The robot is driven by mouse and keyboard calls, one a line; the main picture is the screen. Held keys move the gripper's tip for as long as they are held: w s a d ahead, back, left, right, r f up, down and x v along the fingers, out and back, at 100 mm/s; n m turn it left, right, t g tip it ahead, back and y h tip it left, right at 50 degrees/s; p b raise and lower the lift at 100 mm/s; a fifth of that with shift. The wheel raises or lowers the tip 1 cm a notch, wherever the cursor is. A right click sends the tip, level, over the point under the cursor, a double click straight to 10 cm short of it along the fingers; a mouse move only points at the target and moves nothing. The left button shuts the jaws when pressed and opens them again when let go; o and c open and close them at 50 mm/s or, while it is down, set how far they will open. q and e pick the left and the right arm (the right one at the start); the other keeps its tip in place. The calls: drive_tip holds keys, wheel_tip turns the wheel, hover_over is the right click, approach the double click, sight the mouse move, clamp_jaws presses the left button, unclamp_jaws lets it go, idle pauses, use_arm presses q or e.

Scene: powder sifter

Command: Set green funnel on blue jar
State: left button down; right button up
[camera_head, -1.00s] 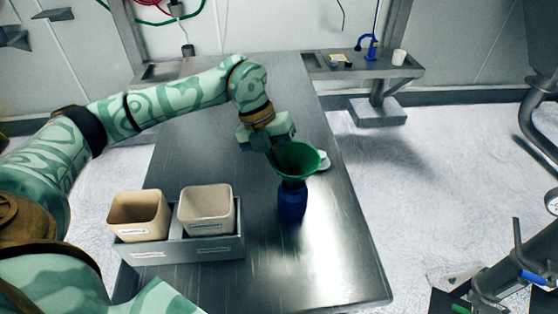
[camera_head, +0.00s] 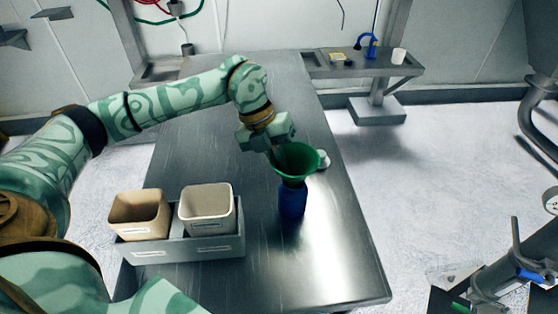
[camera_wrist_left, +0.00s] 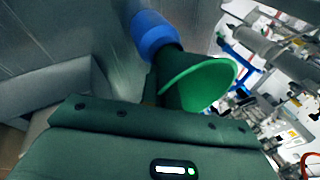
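The green funnel (camera_head: 297,160) is above the blue jar (camera_head: 292,200) with its wide mouth up. Its lower end meets the jar's top in the head view; I cannot tell how deeply it sits. The jar stands upright on the metal table. My left gripper (camera_head: 273,148) is at the funnel's rear-left rim, touching or nearly so. In the left wrist view the funnel (camera_wrist_left: 200,85) is close in front of the gripper body, with the jar (camera_wrist_left: 153,35) beyond it. The fingers are mostly hidden, so their opening is unclear.
A grey tray (camera_head: 185,250) holding two beige bins (camera_head: 140,215) (camera_head: 207,210) stands left of the jar. A small white object (camera_head: 323,160) lies right behind the funnel. The metal table (camera_head: 330,260) is clear in front of the jar and to its right.

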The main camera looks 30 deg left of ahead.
use_arm(q)
drive_tip(key=shift+f, duration=0.45)
drive_tip(key=c, duration=1.9)
unclamp_jaws()
drive_tip(key=shift+c, duration=0.2)
drive_tip(key=p+v, duration=0.7)
drive_tip(key=v, duration=0.4)
drive_tip(key=shift+p, duration=0.4)
